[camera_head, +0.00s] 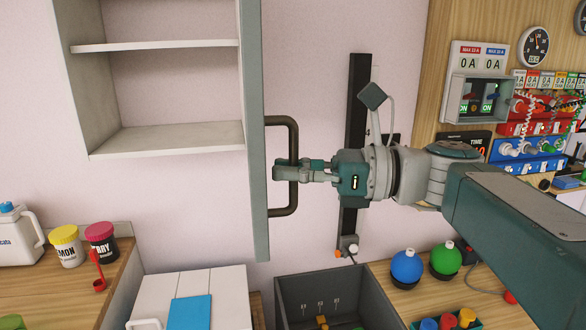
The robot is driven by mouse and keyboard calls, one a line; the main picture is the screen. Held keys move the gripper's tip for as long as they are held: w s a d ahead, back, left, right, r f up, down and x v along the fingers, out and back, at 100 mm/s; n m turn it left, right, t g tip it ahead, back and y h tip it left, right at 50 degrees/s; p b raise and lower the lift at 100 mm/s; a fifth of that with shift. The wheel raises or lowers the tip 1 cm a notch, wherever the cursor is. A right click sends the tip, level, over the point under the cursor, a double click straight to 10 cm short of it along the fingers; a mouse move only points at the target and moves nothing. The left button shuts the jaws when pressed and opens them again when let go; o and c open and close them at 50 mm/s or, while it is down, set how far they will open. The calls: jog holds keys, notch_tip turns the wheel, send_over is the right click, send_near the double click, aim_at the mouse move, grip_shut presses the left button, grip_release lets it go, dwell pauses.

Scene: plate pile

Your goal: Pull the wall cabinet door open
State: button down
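The wall cabinet (165,139) hangs at the upper left with its front uncovered, showing bare shelves. Its door (256,215) is swung out and seen nearly edge-on at the cabinet's right side. A dark bar handle (281,212) sticks out from the door's right face. My gripper (285,170) reaches in from the right, with its fingers around the middle of the handle's vertical bar. The fingers look closed on the bar. The fingertips lie between the bar and the door face, and part of the bar is hidden by them.
Below stand a white box with a blue sheet (191,312), a grey open bin (345,285), and blue (407,267) and green round flasks (445,260). A yellow-lidded jar (67,249) is at left. An electrical panel (480,95) is at right. Left of the door is free air.

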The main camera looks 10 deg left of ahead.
jog(key=c, duration=0.7)
grip_release()
jog(key=shift+d, duration=0.1)
jog(key=d, duration=0.4)
jog(key=w+d, duration=0.1)
jog(key=d, duration=0.6)
jog(key=shift+w+d, duration=0.35)
jog(key=shift+w, duration=0.05)
jog(key=shift+f, duration=0.1)
jog(key=s+d+f+n+t+h, duration=0.2)
jog(key=s+f+n+h, duration=0.15)
jog(key=f, duration=0.35)
jog(key=s+d+f+n+t+h, duration=0.2)
jog(key=f+h, duration=0.3)
jog(key=f, duration=0.2)
jog(key=s+d+f+n+t+h, duration=0.1)
jog(key=s+f+n+h, duration=0.25)
jog(key=f, duration=0.45)
jog(key=d+f+n+t+h, duration=0.1)
jog(key=d+n+h, duration=0.1)
jog(key=s+d+f+n+t+h, duration=0.1)
jog(key=d+f+n+h, duration=0.1)
jog(key=d+n, duration=0.1)
jog(key=s+d+f+n+t+h, duration=0.1)
jog(key=d+f+n, duration=0.1)
jog(key=d, duration=0.1)
jog(key=shift+s+d+f+h, duration=0.1)
jog(key=shift+d+h, duration=0.05)
jog(key=shift+h, duration=0.25)
